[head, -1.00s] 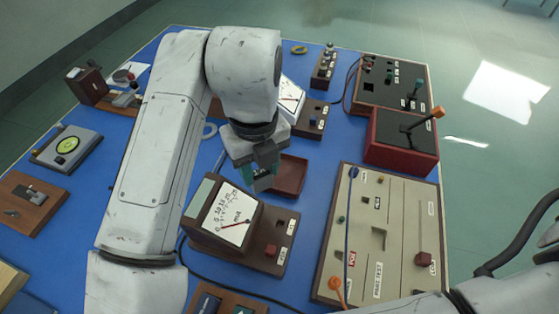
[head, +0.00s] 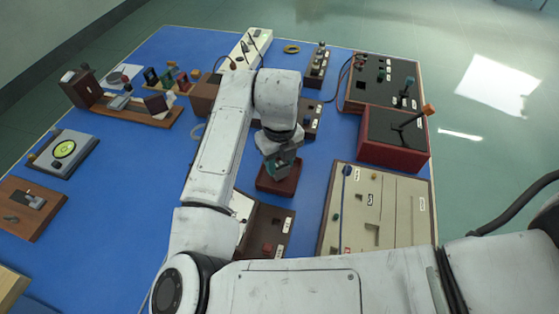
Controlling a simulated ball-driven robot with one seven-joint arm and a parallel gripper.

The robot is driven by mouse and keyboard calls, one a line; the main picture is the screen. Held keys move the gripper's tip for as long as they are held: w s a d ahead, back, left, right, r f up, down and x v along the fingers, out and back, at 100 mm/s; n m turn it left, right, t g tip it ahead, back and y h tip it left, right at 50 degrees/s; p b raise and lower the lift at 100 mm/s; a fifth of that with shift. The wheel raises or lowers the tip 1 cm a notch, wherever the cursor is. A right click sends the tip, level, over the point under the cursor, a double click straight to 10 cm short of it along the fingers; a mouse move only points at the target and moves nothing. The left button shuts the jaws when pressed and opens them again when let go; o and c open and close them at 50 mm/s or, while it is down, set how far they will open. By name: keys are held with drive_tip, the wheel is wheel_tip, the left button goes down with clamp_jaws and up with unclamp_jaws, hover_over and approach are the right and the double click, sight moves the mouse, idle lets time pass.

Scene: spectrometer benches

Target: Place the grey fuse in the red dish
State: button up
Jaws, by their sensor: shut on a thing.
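The red dish (head: 266,186) is a small dark red square tray on the blue bench, in the middle of the head view. My gripper (head: 280,170) points down right over the dish, with its fingertips at or just above the dish's inside. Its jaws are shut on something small. The grey fuse cannot be made out clearly; the fingers and the gripper body hide what is held. I cannot tell whether the held thing touches the dish floor.
A meter box (head: 266,230) stands just in front of the dish, partly behind my arm. A beige test panel (head: 378,210) and a red box with an orange-tipped lever (head: 395,140) stand to the right. A black switch panel (head: 383,82) is behind.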

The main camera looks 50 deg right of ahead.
sight(279, 165)
drive_tip(key=shift+f, duration=0.3)
drive_tip(key=shift+f, duration=0.2)
drive_tip(key=o, duration=1)
drive_tip(key=shift+o, duration=0.2)
drive_tip(key=shift+r, duration=0.1)
wheel_tip(279, 165, up, 12)
drive_tip(key=shift+r, duration=0.15)
